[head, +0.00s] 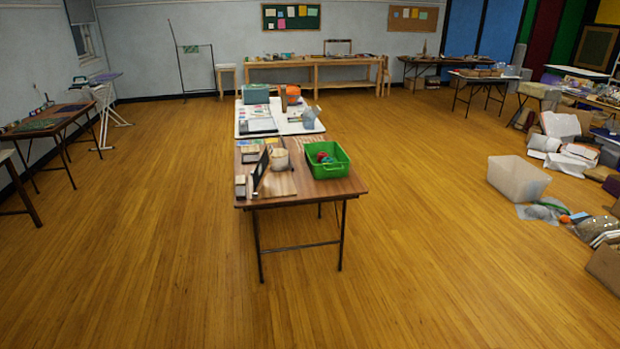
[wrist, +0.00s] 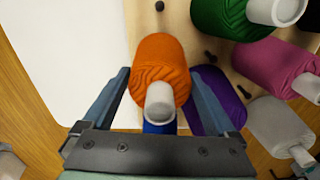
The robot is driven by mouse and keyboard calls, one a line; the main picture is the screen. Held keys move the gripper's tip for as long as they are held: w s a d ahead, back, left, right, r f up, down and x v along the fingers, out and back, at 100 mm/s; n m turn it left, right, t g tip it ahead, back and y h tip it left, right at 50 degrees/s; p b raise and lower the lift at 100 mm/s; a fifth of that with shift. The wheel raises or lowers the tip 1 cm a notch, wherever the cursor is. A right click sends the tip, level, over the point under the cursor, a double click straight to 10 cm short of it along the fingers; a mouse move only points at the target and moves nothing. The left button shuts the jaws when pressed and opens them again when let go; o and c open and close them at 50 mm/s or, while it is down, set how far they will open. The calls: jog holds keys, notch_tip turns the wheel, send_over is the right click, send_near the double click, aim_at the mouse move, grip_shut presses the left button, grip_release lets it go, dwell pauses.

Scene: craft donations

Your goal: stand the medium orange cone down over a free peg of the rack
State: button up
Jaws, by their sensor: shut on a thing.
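The orange cone (wrist: 160,68) of yarn is in the wrist view, its pale tube end toward the camera. My gripper (wrist: 162,80) is shut on it, one finger at each side. Behind it is the light wooden rack (wrist: 178,18) with short dark pegs. One bare peg (wrist: 160,6) shows at the top, another bare peg (wrist: 210,56) just right of the orange cone. Whether the orange cone touches the rack or any peg cannot be told. I cannot make out the rack, cone or gripper in the head view.
Green (wrist: 222,16), pink (wrist: 276,66), purple (wrist: 222,92) and pale grey (wrist: 276,126) cones crowd the right. A blue thing (wrist: 158,128) is partly hidden below the orange cone. A plain white surface (wrist: 70,60) lies left. In the head view, a table (head: 325,187) stands ahead amid open floor.

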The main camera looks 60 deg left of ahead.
jog(key=shift+f+b, duration=0.4)
jog(key=shift+f, duration=0.4)
jog(key=shift+f, duration=0.25)
jog(key=o, duration=1.2)
notch_tip(320, 180, up, 13)
jog(key=shift+r+b, duration=0.1)
jog(key=shift+b, duration=0.25)
